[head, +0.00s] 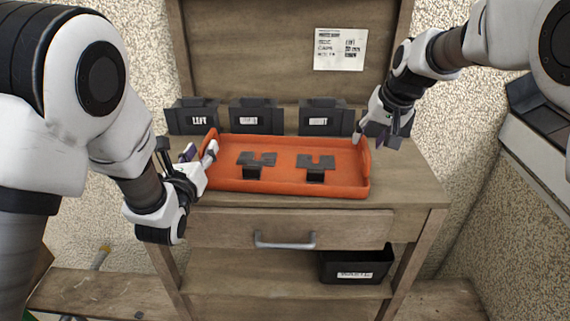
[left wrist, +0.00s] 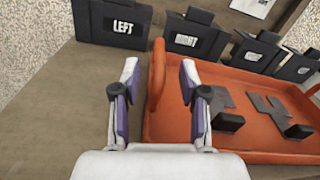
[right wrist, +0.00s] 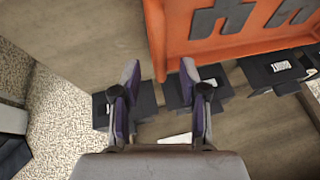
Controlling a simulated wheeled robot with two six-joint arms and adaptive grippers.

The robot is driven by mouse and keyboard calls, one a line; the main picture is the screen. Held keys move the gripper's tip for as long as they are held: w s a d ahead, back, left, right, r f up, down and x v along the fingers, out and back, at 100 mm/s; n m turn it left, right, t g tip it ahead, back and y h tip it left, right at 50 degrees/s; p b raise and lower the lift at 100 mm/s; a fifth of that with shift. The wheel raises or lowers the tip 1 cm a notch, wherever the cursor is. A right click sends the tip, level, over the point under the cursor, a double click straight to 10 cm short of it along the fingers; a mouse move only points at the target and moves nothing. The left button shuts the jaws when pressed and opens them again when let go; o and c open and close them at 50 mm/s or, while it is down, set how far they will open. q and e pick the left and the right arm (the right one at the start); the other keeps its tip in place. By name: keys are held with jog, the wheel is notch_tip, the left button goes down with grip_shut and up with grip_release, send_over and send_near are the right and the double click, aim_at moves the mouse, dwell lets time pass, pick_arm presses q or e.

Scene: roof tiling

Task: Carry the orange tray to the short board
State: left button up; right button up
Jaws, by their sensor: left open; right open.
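The orange tray (head: 285,188) sits on the wooden workbench top, with two dark grey notched pieces (head: 257,160) (head: 316,164) lying in it. My left gripper (head: 188,155) is open at the tray's left end. In the left wrist view, the raised orange end wall (left wrist: 156,78) stands between its two fingers, with gaps on both sides. My right gripper (head: 375,130) is open at the tray's right end. In the right wrist view, the other end wall (right wrist: 155,40) lies ahead, between the lines of its fingers. I cannot tell which board is the short board.
Dark boxes (head: 192,117) (head: 257,117) (head: 327,118), one labelled LEFT, stand in a row behind the tray. A drawer with a metal handle (head: 285,241) and a black bin (head: 355,268) are below. Wooden boards show low at the left (head: 95,292) and right (head: 440,298).

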aim_at(366, 143)
pick_arm(q)
jog(key=w, duration=0.3)
jog(key=shift+w+d+f, duration=0.1)
jog(key=shift+w, duration=0.1)
pick_arm(e)
jog(key=x, duration=0.3)
jog(key=shift+w+f, duration=0.1)
jog(key=shift+f, duration=0.05)
pick_arm(q)
grip_shut()
pick_arm(e)
grip_shut()
